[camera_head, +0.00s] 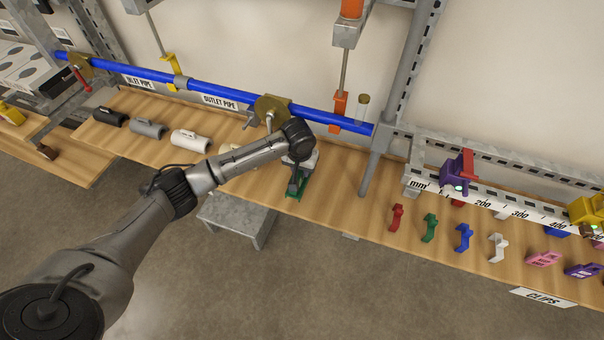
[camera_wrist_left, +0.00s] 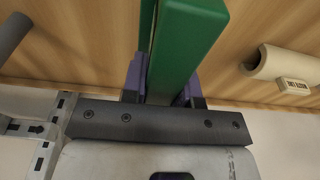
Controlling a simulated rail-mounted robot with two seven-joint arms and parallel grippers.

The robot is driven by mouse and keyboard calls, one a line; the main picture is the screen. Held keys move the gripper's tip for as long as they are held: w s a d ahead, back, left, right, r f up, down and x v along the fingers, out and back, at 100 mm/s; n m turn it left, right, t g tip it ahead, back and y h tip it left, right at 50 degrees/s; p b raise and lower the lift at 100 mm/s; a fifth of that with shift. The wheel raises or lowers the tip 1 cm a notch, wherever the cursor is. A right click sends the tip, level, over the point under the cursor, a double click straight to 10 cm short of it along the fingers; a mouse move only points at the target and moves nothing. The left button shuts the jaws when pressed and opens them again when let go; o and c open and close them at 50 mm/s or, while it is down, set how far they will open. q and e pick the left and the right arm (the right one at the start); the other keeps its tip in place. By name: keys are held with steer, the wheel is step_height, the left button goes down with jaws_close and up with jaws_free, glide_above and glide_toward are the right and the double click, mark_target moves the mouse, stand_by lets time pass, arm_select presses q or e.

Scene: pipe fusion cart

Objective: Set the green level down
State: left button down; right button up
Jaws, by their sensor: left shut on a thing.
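The green level (camera_head: 296,188) shows at my left gripper, low over or on the wooden bench (camera_head: 338,190); I cannot tell whether it touches the wood. In the left wrist view the green level (camera_wrist_left: 188,45) is a long green bar running up from between the fingers. My left gripper (camera_wrist_left: 164,85) is shut on it, with a finger on each side. In the head view my left gripper (camera_head: 297,180) is partly hidden by its own wrist. My right gripper is not in view.
A blue pipe (camera_head: 215,88) runs along the wall behind the bench. Black, grey and white couplers (camera_head: 189,141) lie to the left. Coloured clips (camera_head: 430,228) stand to the right, below a millimetre rail (camera_head: 480,195). Bare wood lies just right of the level.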

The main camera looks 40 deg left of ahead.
arm_select(q)
steer(key=shift+w+a+f, duration=0.1)
steer(key=shift+w+f, duration=0.15)
steer(key=shift+w, duration=0.05)
step_height(320, 180, down, 2)
steer(key=shift+f+b, duration=0.2)
steer(key=shift+b, duration=0.55)
steer(key=shift+f, duration=0.3)
steer(key=shift+f, duration=0.1)
steer(key=c, duration=0.9)
jaws_free()
